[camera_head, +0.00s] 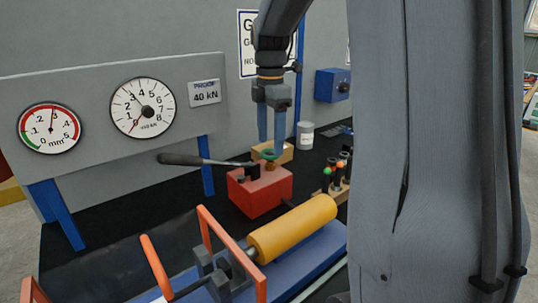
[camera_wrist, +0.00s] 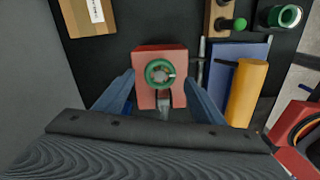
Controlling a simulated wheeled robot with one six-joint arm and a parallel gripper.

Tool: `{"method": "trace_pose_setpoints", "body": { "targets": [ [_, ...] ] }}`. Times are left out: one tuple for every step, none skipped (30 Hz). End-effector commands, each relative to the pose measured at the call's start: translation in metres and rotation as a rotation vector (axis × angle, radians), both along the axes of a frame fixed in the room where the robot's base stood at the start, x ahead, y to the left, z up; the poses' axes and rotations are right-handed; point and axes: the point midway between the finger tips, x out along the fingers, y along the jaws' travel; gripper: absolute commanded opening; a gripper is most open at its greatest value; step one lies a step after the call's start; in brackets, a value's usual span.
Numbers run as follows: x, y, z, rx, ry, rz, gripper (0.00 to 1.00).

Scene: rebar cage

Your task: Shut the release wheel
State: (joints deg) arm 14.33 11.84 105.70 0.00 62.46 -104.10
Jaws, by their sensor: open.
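The release wheel (camera_head: 269,154) is a small green ring on top of a red pump block (camera_head: 262,192). In the wrist view the green wheel (camera_wrist: 150,74) shows from above, near the middle of the picture. My gripper (camera_head: 272,147) is open and points down at the wheel, its two blue fingers spread. In the wrist view the fingers stand left and right of the red block (camera_wrist: 146,97), with the wheel between them. I cannot tell whether either finger touches the wheel. No object is held.
A dark lever (camera_head: 185,160) reaches left from the block. A yellow cylinder (camera_head: 292,229) lies in a blue frame with orange bars in front. Two dial gauges (camera_head: 143,108) stand at the left. A cardboard box (camera_wrist: 88,17), a can (camera_head: 305,136) and a tool rack (camera_head: 338,178) are nearby.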

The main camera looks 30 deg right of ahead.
Motion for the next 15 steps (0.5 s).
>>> {"method": "trace_pose_setpoints", "body": {
  "targets": [
    [0.001, 0.000, -0.009, 0.000, 0.000, 0.000, 0.63],
    [0.001, 0.000, -0.012, 0.000, -0.001, 0.000, 0.63],
    [0.001, 0.000, -0.016, 0.000, -0.001, 0.000, 0.63],
    [0.001, 0.000, -0.019, 0.000, -0.001, 0.000, 0.63],
    [0.001, 0.000, -0.021, 0.000, -0.001, 0.000, 0.63],
    [0.001, 0.000, -0.024, 0.000, 0.000, 0.000, 0.63],
    [0.001, 0.000, -0.026, 0.000, 0.000, 0.000, 0.63],
    [0.001, 0.000, -0.028, 0.000, 0.000, 0.000, 0.63],
    [0.001, 0.000, -0.029, 0.000, 0.000, 0.000, 0.63],
    [0.000, 0.000, -0.030, 0.000, 0.000, 0.000, 0.63],
    [0.000, 0.000, -0.031, 0.000, 0.000, 0.000, 0.63],
    [0.000, 0.000, -0.031, 0.000, 0.000, 0.000, 0.63],
    [0.000, 0.000, -0.031, 0.000, 0.000, 0.000, 0.63],
    [0.000, 0.000, -0.031, 0.000, 0.000, 0.000, 0.63],
    [0.000, 0.000, -0.031, 0.000, 0.000, 0.000, 0.63]
  ]
}}
